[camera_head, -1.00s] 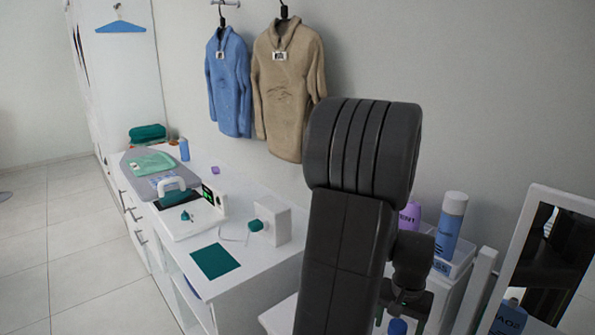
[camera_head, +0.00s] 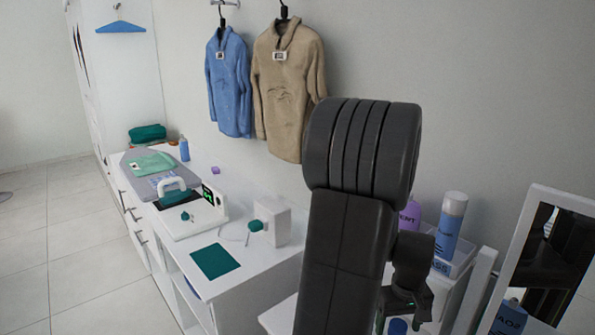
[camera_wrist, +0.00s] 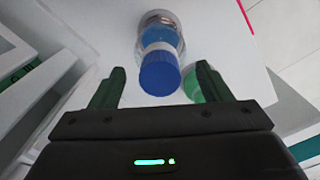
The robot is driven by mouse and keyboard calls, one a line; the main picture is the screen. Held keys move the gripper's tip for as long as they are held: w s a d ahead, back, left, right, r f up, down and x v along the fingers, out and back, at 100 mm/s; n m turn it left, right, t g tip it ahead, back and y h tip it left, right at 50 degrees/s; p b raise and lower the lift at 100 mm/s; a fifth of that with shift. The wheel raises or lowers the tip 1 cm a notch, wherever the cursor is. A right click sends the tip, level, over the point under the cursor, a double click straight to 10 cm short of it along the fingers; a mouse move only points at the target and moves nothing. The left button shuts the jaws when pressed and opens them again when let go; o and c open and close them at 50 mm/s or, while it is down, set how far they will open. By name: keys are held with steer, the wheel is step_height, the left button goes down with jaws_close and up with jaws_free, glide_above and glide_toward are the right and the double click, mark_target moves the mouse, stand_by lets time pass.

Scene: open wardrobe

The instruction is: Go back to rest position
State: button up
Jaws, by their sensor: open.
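My gripper (camera_wrist: 160,88) is open in the wrist view, with its two green fingers apart. A bottle with a blue cap (camera_wrist: 160,72) shows between and beyond the fingertips, and I cannot tell how far off it is. Nothing is seen gripped. In the head view my dark arm rises on the right and bends down at the top. My gripper (camera_head: 400,312) shows only partly at the lower right, beside a blue cap (camera_head: 397,327) cut by the bottom edge.
A white counter (camera_head: 262,270) holds a green cloth square (camera_head: 216,262) and a white box (camera_head: 272,222). A blue spray can (camera_head: 450,228) stands in a tray right of my arm, near a mirror (camera_head: 545,265). Blue (camera_head: 229,90) and tan (camera_head: 288,90) jackets hang behind. Floor at left is clear.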

steer(key=m, duration=0.8)
stand_by(0.4)
steer(key=shift+a, duration=0.1)
